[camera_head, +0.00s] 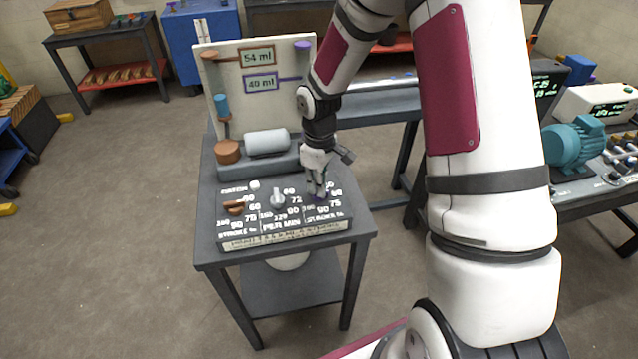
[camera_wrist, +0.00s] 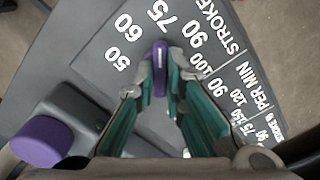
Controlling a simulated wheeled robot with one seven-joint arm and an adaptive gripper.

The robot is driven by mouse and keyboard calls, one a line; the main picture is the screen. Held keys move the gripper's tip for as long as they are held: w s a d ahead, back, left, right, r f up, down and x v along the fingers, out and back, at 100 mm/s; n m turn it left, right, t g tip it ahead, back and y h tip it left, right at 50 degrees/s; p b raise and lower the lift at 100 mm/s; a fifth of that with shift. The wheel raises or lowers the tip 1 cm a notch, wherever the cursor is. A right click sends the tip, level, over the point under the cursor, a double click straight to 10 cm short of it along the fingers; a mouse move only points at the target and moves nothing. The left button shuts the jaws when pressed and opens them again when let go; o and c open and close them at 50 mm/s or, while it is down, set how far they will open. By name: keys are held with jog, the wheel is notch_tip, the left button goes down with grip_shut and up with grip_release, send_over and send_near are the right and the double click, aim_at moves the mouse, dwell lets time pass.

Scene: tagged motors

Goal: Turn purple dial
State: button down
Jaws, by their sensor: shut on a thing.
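The purple dial (camera_wrist: 159,62) is a narrow upright grip on the dark control panel, with the white numbers 50, 60, 75, 90 and 100 around it in the wrist view. My gripper (camera_wrist: 158,82) has its two green-padded fingers on either side of the dial, closed on it. In the head view my gripper (camera_head: 317,188) reaches down to the right part of the panel (camera_head: 245,240) and hides most of the dial.
A copper dial (camera_head: 235,208) and a grey dial (camera_head: 278,200) stand left of my gripper. Behind are a grey cylinder (camera_head: 266,142) and a white board with displays reading 54 ml (camera_head: 257,57) and 40 ml (camera_head: 262,83). A purple round end (camera_wrist: 42,142) is close by in the wrist view.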

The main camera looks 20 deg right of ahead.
jog(key=shift+m, duration=0.4)
jog(key=c, duration=1.7)
grip_release()
jog(key=shift+o, duration=0.2)
notch_tip(320, 180, up, 12)
